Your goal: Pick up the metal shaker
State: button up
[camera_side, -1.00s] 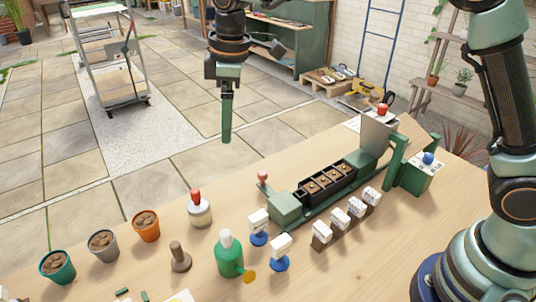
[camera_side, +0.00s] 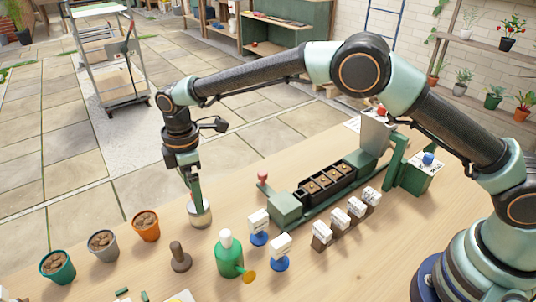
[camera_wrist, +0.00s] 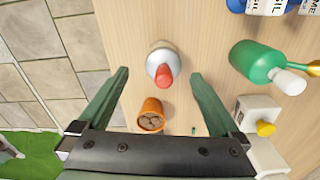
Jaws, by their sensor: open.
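The metal shaker (camera_side: 200,217), a short pale silver can with a red top, stands upright on the wooden bench near its far edge. In the side view my gripper (camera_side: 195,193) points down over it and hides its red top. In the wrist view the shaker (camera_wrist: 160,55) shows its red tip, between and slightly beyond the spread fingertips of my gripper (camera_wrist: 160,76). The gripper is open, with a gap to the shaker on each side. I cannot tell the exact finger height from these views.
An orange pot (camera_side: 146,225) of brown lumps stands left of the shaker, beside grey (camera_side: 103,243) and teal (camera_side: 57,266) pots. A wooden tamper (camera_side: 180,258) and a green bottle (camera_side: 228,256) stand nearer. A green machine (camera_side: 286,210) is to the right.

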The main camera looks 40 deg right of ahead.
jog(key=shift+s+d+f, duration=0.1)
jog(key=shift+f, duration=1.3)
jog(key=shift+s+f, duration=0.1)
jog(key=shift+f, duration=1.3)
jog(key=c, duration=1.6)
jog(key=shift+o, duration=0.2)
jog(key=shift+r, duration=0.15)
notch_tip(320, 180, up, 20)
